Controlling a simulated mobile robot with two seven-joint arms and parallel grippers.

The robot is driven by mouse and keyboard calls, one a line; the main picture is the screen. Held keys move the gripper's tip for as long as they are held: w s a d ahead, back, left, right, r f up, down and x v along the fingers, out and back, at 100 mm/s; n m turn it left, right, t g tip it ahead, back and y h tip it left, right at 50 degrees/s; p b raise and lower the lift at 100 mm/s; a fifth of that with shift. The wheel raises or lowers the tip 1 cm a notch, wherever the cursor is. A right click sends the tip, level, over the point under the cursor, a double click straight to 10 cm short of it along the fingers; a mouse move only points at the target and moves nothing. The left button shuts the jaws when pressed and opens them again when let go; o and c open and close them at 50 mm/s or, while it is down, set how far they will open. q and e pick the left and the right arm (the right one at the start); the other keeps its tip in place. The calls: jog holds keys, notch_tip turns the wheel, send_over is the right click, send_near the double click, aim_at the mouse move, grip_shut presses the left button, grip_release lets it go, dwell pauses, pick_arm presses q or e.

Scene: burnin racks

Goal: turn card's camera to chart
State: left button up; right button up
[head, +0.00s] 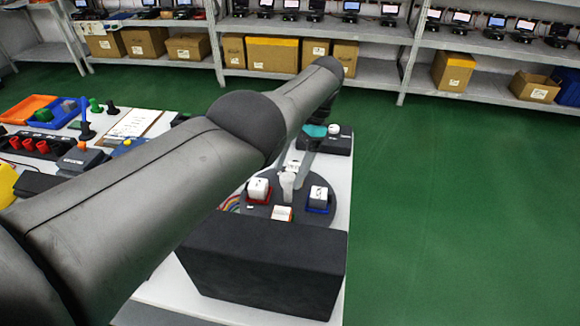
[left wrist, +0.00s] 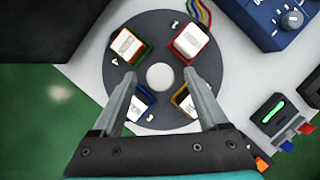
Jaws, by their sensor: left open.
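A round dark grey turntable (head: 258,211) lies on the white table, and it also shows in the left wrist view (left wrist: 160,38). White blocks sit around it in coloured holders: one in a red holder (left wrist: 190,40), one in a green holder (left wrist: 125,44), others in blue and yellow. A pale post (head: 287,183) stands at its centre, seen from above as a round hub. I cannot tell which part is the card's camera or the chart. My left gripper (left wrist: 159,75) is open above the turntable, its fingertips either side of the hub. My right gripper is not in view.
A large black box (head: 262,265) stands at the table's near edge. A blue box with a knob (left wrist: 281,22) and rainbow wires (left wrist: 201,10) are beside the turntable. Trays and parts crowd the table's left. Shelves with cartons (head: 272,54) line the back; green floor is clear right.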

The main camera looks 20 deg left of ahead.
pick_arm(q)
notch_tip(320, 180, up, 18)
jog(key=p, duration=1.4)
jog(key=shift+r+p, duration=0.2)
jog(key=shift+p, duration=0.1)
